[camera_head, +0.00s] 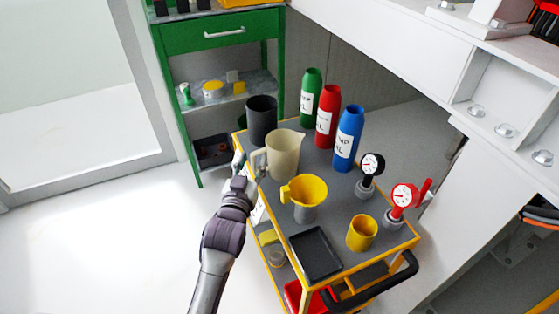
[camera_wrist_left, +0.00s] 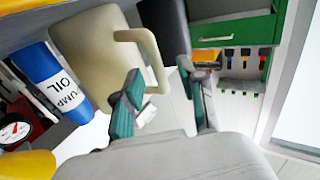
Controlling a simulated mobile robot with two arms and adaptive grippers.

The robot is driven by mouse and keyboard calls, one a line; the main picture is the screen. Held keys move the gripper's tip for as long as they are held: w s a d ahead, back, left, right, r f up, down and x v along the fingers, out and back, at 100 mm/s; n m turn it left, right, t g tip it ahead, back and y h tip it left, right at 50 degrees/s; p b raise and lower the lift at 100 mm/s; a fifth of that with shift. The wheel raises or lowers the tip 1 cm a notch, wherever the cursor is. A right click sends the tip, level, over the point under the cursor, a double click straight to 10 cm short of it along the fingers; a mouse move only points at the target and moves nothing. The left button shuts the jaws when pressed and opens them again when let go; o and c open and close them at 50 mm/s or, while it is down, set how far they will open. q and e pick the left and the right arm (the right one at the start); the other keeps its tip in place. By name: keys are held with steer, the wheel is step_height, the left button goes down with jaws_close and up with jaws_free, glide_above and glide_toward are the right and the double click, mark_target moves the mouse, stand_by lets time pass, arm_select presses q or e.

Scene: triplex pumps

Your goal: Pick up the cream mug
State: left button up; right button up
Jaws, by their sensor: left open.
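The cream mug (camera_head: 285,157), a tall jug-like vessel, stands upright on the grey top of a yellow-edged cart, near its left edge. Its handle faces left, towards my left gripper (camera_head: 246,170). In the left wrist view the cream mug (camera_wrist_left: 93,45) is at the upper left, and its handle reaches towards the space between the fingers of my left gripper (camera_wrist_left: 161,70). That gripper is open, with its fingers apart and close to the handle. I cannot tell whether a finger touches it. My right gripper is in neither view.
A black cup (camera_head: 262,120) stands just behind the mug, and a yellow funnel (camera_head: 304,189) in front. Green, red and blue (camera_head: 348,138) bottles, two gauges, a yellow cup (camera_head: 362,233) and a black tray (camera_head: 315,252) share the cart. Green shelving (camera_head: 221,45) stands behind. Floor left is clear.

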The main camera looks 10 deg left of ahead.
arm_select(q)
steer(key=shift+w, duration=0.1)
steer(key=shift+c, duration=0.2)
jaws_close()
steer(key=shift+r, duration=0.15)
